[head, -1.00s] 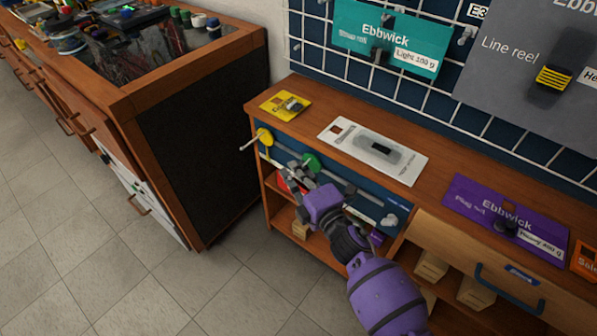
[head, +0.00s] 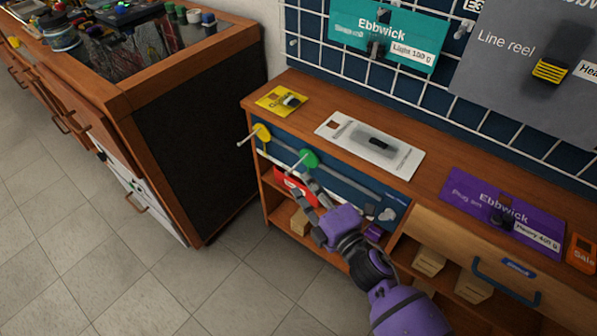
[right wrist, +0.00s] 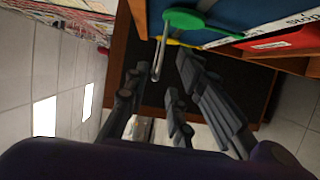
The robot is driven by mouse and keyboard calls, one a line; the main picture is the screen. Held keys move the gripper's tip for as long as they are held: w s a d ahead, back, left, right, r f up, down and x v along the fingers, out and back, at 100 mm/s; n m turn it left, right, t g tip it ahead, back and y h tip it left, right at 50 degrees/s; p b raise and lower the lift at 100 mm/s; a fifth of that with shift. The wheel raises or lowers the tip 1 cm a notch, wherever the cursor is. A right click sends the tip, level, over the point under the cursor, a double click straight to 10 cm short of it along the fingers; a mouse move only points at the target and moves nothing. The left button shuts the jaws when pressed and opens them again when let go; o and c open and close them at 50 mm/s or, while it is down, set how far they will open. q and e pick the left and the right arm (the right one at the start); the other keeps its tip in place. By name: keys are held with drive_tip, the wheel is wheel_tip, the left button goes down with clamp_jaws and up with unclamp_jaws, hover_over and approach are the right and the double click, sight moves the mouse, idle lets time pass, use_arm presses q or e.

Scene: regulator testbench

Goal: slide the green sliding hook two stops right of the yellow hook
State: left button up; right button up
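The yellow hook (head: 262,133) sits at the left end of the rail on the blue front panel of the bench. The green sliding hook (head: 309,158) is to its right on the same rail, its metal prong sticking out toward the left. The gripper is open and empty. My left gripper is not in view.
A grey knob (head: 387,213) is farther right on the panel. A red box (head: 290,184) is on the shelf below. Cards, including a yellow one (head: 281,100) and a white one (head: 370,145), lie on the bench top. A dark-sided cabinet (head: 200,140) stands at left.

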drive_tip(key=v, duration=0.4)
drive_tip(key=shift+s, duration=0.15)
idle(0.4)
